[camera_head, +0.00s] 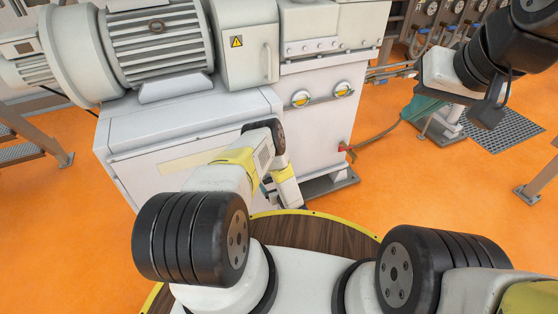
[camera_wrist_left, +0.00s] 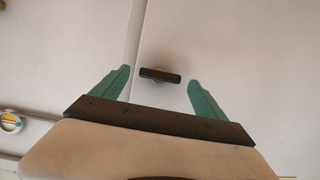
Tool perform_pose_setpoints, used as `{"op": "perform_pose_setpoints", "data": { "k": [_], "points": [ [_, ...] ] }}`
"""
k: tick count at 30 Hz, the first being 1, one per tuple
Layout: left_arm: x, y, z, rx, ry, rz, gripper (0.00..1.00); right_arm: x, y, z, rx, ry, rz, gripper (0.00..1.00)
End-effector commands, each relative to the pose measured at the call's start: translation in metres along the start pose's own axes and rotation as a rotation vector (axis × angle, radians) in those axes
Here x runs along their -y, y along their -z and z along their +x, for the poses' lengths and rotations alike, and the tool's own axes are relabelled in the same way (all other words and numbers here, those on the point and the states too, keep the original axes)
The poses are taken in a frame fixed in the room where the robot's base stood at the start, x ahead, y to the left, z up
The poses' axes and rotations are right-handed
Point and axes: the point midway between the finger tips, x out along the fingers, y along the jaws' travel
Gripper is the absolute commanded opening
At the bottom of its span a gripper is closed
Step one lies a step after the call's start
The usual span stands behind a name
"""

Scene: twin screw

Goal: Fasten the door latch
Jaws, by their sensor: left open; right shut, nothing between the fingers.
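The door latch (camera_wrist_left: 160,75) is a short dark bar on the pale cabinet door, beside a vertical door seam. It lies nearly level in the left wrist view. My left gripper (camera_wrist_left: 158,78) has its two teal fingers spread, one on each side of the latch, with clear gaps to it. I cannot tell how far the latch is from the fingertips in depth. In the head view my left arm hides the latch and most of that gripper. My right gripper (camera_head: 424,108), with teal fingers shut and empty, is at the upper right, away from the cabinet.
The white cabinet (camera_head: 190,130) carries a large motor (camera_head: 155,40). Two round yellow-marked fittings (camera_head: 301,98) (camera_head: 343,90) and a red-handled fitting (camera_head: 346,149) are on its right part. Railing stands at the left and right edges. Orange floor is open right of the cabinet.

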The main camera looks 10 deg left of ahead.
Motion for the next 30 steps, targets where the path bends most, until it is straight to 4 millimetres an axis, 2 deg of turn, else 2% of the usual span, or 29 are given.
{"op": "perform_pose_setpoints", "data": {
  "k": [3,10,30],
  "points": [
    [-0.001,0.000,-0.022,0.002,-0.003,0.002,0.84,0.000,0.000,0.000,0.000,0.000,0.000,0.00],
    [0.000,0.000,-0.051,0.000,-0.001,0.002,0.84,0.000,0.000,0.000,0.000,0.000,0.000,0.00],
    [0.000,0.000,-0.055,0.000,0.000,0.001,0.84,0.000,0.000,0.000,0.000,0.000,0.000,0.00]
  ]
}}
